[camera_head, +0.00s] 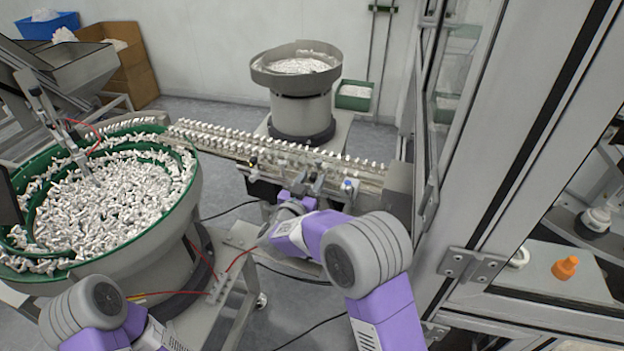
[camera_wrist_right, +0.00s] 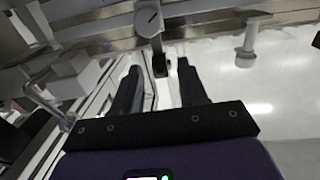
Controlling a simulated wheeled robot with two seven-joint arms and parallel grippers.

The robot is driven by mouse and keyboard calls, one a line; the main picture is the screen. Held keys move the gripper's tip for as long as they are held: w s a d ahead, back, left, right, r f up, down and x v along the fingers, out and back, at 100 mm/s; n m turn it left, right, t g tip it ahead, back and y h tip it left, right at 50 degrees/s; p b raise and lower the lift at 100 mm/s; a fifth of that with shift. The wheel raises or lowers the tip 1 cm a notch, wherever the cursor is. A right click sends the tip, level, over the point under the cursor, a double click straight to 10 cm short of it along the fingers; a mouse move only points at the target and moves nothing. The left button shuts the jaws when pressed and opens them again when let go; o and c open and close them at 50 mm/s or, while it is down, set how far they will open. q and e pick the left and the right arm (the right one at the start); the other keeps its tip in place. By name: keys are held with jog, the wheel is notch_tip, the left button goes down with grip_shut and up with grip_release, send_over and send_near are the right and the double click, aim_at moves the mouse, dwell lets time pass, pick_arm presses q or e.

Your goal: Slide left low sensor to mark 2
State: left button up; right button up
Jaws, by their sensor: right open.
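My right gripper (camera_head: 306,190) is at the front side of the linear feed track (camera_head: 268,157), beside small dark fittings; its fingers are hard to make out there. In the right wrist view my right gripper (camera_wrist_right: 160,70) shows two dark fingers, apart. A grey round knob with a slotted face (camera_wrist_right: 149,20) sits on a rail just beyond the fingers. A short dark piece below it (camera_wrist_right: 160,65) lies between the fingertips, with gaps on both sides. This looks like the low sensor, but I cannot tell left from right. No mark numbers are legible. My left gripper is out of view.
A green-lined bowl feeder (camera_head: 190,205) full of white parts stands at left. A second bowl (camera_head: 300,80) is behind the track. A cabinet frame (camera_head: 500,150) bounds the right side. In the wrist view, a white knob (camera_wrist_right: 246,58) hangs right and a pale block (camera_wrist_right: 72,78) sits left.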

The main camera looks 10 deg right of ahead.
jog(key=v, duration=0.6)
jog(key=shift+s+a, duration=0.25)
jog(key=shift+s, duration=0.05)
